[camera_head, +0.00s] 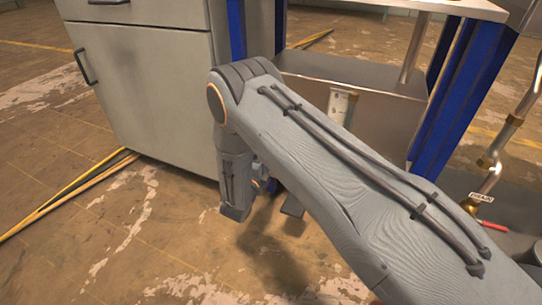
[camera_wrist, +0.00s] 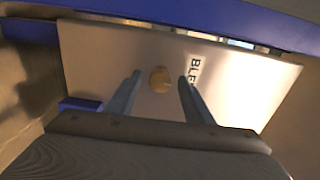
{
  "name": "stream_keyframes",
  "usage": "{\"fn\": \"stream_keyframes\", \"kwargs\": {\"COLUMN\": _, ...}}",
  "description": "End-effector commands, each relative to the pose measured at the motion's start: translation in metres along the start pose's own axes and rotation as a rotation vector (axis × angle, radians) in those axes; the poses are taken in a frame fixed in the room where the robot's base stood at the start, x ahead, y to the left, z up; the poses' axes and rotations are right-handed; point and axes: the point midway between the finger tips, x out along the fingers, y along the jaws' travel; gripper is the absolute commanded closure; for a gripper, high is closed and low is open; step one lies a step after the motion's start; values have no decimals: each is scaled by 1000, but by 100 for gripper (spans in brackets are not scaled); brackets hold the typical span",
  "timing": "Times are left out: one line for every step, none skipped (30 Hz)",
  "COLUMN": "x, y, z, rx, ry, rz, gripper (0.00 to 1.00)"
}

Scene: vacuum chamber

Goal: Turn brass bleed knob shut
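The brass bleed knob (camera_wrist: 160,79) shows in the wrist view as a small round face on a pale metal plate (camera_wrist: 95,60). The plate carries a label (camera_wrist: 194,70) that reads "BLE", the rest being hidden by a finger. My gripper (camera_wrist: 160,76) is open, with one finger left of the knob and one right of it in the picture. Gaps show on both sides of the knob, so neither finger appears to touch it. How far the tips are from the plate, I cannot tell. In the head view I cannot make out the knob.
A blue frame bar (camera_wrist: 240,20) runs above the plate. In the head view a grey cabinet (camera_head: 145,95) stands at left, and a steel shelf (camera_head: 350,72) between blue posts stands behind my arm. Pipework with a red-handled valve (camera_head: 488,224) is at right. Open floor lies at lower left.

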Motion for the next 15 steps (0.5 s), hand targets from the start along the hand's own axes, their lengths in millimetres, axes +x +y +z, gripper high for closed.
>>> {"fn": "stream_keyframes", "kwargs": {"x": 0, "y": 0, "z": 0, "rx": 0, "ry": 0, "rz": 0, "gripper": 53}}
{"fn": "stream_keyframes", "kwargs": {"x": 0, "y": 0, "z": 0, "rx": 1, "ry": -1, "rz": 0, "gripper": 53}}
{"fn": "stream_keyframes", "kwargs": {"x": -1, "y": 0, "z": 1, "rx": 1, "ry": -1, "rz": 0, "gripper": 53}}
{"fn": "stream_keyframes", "kwargs": {"x": -1, "y": 0, "z": 1, "rx": 1, "ry": -1, "rz": 0, "gripper": 53}}
{"fn": "stream_keyframes", "kwargs": {"x": -3, "y": 0, "z": 1, "rx": 0, "ry": -1, "rz": 0, "gripper": 53}}
{"fn": "stream_keyframes", "kwargs": {"x": -6, "y": -1, "z": 1, "rx": 0, "ry": -2, "rz": 0, "gripper": 53}}
{"fn": "stream_keyframes", "kwargs": {"x": -9, "y": -1, "z": 1, "rx": 0, "ry": -2, "rz": 0, "gripper": 53}}
{"fn": "stream_keyframes", "kwargs": {"x": -13, "y": -1, "z": 1, "rx": 0, "ry": -2, "rz": 1, "gripper": 53}}
{"fn": "stream_keyframes", "kwargs": {"x": -19, "y": -1, "z": 2, "rx": -1, "ry": -3, "rz": 1, "gripper": 53}}
{"fn": "stream_keyframes", "kwargs": {"x": -24, "y": -2, "z": 2, "rx": -1, "ry": -4, "rz": 1, "gripper": 53}}
{"fn": "stream_keyframes", "kwargs": {"x": -29, "y": -2, "z": 1, "rx": -1, "ry": -4, "rz": 1, "gripper": 53}}
{"fn": "stream_keyframes", "kwargs": {"x": -36, "y": -2, "z": 1, "rx": -1, "ry": -4, "rz": 1, "gripper": 53}}
{"fn": "stream_keyframes", "kwargs": {"x": -41, "y": -2, "z": 1, "rx": -1, "ry": -4, "rz": 0, "gripper": 53}}
{"fn": "stream_keyframes", "kwargs": {"x": -46, "y": -2, "z": 1, "rx": -1, "ry": -3, "rz": 0, "gripper": 53}}
{"fn": "stream_keyframes", "kwargs": {"x": -52, "y": -2, "z": 0, "rx": -2, "ry": -3, "rz": 0, "gripper": 53}}
